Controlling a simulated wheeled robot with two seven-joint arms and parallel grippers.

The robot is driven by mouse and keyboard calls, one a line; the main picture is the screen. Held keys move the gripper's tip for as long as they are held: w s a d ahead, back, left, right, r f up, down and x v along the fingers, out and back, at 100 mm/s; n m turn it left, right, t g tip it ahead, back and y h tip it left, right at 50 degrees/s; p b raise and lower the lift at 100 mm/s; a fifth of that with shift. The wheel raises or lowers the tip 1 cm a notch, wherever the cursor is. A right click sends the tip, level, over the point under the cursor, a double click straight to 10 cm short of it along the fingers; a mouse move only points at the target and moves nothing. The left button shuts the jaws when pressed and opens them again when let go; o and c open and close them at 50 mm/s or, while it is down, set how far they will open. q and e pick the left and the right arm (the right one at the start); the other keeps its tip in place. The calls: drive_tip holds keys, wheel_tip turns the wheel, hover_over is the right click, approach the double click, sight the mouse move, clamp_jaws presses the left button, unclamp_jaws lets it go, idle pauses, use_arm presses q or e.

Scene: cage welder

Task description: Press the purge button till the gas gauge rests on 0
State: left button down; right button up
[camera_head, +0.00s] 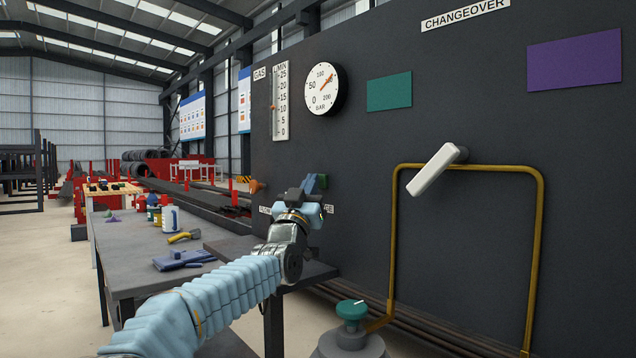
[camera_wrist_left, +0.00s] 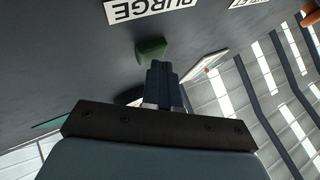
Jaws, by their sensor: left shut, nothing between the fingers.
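The gas gauge (camera_head: 280,120) is a white upright scale marked L/MIN on the dark panel. Its orange pointer stands slightly above 10. The green purge button (camera_head: 322,181) sticks out of the panel, partly behind my left gripper (camera_head: 308,184). In the left wrist view the button (camera_wrist_left: 152,49) lies right at the tips of my left gripper (camera_wrist_left: 162,66), beneath the PURGE label (camera_wrist_left: 150,8). The left fingers are shut together with nothing between them. I cannot tell whether they touch the button. My right gripper is not in view.
A round BAR dial (camera_head: 323,89) hangs right of the scale. An orange knob (camera_head: 257,186) is left of the button. A white lever (camera_head: 436,170) and brass pipe (camera_head: 540,240) stand out at right. A workbench (camera_head: 130,255) with gloves (camera_head: 183,259) is at left.

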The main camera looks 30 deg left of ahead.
idle(0.3)
use_arm(q)
drive_tip(key=shift+s+a+b, duration=0.25)
drive_tip(key=shift+s+b, duration=0.6)
drive_tip(key=shift+b, duration=0.05)
drive_tip(key=shift+s+a+b, duration=0.25)
drive_tip(key=shift+s+b, duration=0.35)
drive_tip(key=shift+s, duration=0.2)
drive_tip(key=shift+s+a+b, duration=0.2)
drive_tip(key=shift+s+b, duration=0.4)
drive_tip(key=shift+s, duration=0.2)
drive_tip(key=shift+s+a+b, duration=0.25)
drive_tip(key=shift+s+b, duration=0.35)
drive_tip(key=shift+s, duration=0.2)
